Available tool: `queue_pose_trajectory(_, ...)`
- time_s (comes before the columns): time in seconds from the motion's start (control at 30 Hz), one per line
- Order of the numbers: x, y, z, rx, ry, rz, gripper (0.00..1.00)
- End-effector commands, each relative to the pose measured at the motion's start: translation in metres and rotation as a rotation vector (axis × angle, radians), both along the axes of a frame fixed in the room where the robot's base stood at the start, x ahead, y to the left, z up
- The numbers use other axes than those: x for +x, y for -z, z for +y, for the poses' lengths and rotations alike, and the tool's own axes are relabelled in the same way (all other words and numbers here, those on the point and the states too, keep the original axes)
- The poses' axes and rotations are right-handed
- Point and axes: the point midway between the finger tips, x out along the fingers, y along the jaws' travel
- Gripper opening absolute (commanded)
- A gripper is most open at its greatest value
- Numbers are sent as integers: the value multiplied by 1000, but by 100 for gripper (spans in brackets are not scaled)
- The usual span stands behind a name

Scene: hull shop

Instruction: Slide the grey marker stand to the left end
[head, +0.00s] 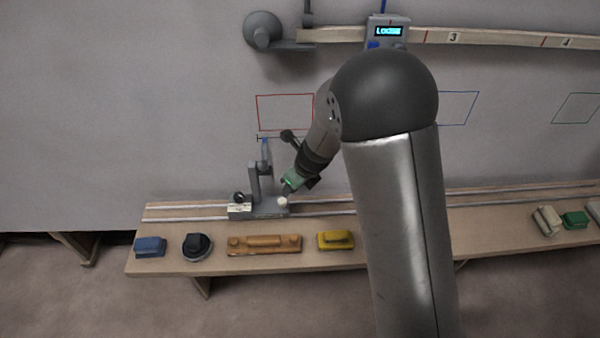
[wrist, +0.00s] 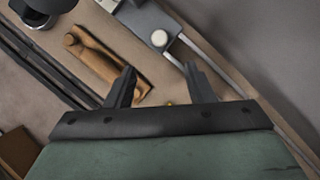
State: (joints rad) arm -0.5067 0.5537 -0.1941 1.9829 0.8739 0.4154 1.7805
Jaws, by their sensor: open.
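The grey marker stand (head: 254,182) sits on the two rails of the bench, left of my arm. It has an upright post, a flat base, a round white knob at its right and a pale label at its left. A blue-tipped marker shows near its top. In the wrist view the base and white knob of the stand (wrist: 160,38) lie beyond my fingertips, roughly in line with the gap between them. My gripper (wrist: 163,82) is open and empty, and looks apart from the knob. In the head view it is close to the stand's right side.
The rails (head: 180,207) run left past the stand, and that stretch looks clear. Along the bench front are a blue block (head: 150,246), a black round tool (head: 197,247), a wooden tool (head: 264,244) and a yellow block (head: 335,240). A red outline (head: 285,96) marks the wall.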

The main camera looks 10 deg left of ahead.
Motion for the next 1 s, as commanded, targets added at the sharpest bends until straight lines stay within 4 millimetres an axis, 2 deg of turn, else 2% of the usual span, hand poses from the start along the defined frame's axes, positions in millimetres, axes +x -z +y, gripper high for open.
queue_pose_trajectory(0.03,-2,-14,-2,2,-1,-3,48)
queue_pose_trajectory(0.1,-6,-25,-7,1,-1,-2,48)
queue_pose_trajectory(0.3,-11,-44,-14,1,0,-1,48)
queue_pose_trajectory(0.77,-11,-47,-15,-2,-20,-3,48)
queue_pose_trajectory(0.87,-8,-44,-10,-19,-143,-32,48)
queue_pose_trajectory(0.97,-1,-40,1,-51,-403,-96,48)
queue_pose_trajectory(1.0,1,-39,6,-65,-538,-129,48)
